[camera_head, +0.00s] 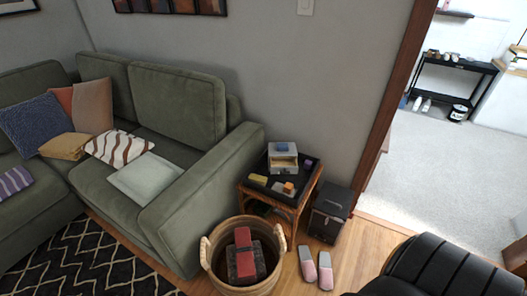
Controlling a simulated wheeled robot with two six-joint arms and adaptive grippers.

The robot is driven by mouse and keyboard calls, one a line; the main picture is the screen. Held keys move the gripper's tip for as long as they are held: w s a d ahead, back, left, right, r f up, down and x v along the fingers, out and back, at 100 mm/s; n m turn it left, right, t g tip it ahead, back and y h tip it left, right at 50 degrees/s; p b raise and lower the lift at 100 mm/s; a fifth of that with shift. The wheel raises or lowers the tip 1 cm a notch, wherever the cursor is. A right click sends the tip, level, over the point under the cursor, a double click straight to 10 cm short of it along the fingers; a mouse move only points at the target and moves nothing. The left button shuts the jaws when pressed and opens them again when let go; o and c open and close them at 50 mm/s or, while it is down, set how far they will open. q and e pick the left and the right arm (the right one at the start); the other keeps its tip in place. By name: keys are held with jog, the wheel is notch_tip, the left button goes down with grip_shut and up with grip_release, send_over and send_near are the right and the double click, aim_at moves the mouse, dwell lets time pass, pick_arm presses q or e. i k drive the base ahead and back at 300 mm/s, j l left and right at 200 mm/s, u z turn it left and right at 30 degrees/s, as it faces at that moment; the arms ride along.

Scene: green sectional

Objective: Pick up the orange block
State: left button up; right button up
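The orange block (288,187) is small and sits on the dark top of a wooden side table (300,200) at the right end of the green sofa. A pale item (278,187) is just left of it. A yellow block (259,179) lies near the table's left edge, and a small purple item (308,163) is at the back right. A small cream box (282,160) with a blue item on it stands at the back of the table. Neither of my grippers is in view.
A round basket (207,256) holding red and dark items stands in front of the table. A dark box (329,213) stands to its right, and pink slippers (316,268) lie on the floor. A black padded seat (440,272) fills the bottom right. A doorway opens behind it.

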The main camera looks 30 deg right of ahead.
aim_at(288, 188)
jog(key=z, duration=1.35)
jog(key=l+u, duration=0.15)
jog(key=u, duration=0.9)
jog(key=l+u, duration=0.25)
jog(key=l, duration=0.2)
jog(key=k+l+u, duration=0.1)
jog(key=l+u, duration=0.15)
jog(key=l, duration=0.2)
jog(key=k+l+u, duration=0.1)
jog(key=l+u, duration=0.2)
jog(key=l, duration=0.15)
jog(key=k+l+u, duration=0.1)
jog(key=l+u, duration=0.15)
jog(key=l, duration=0.2)
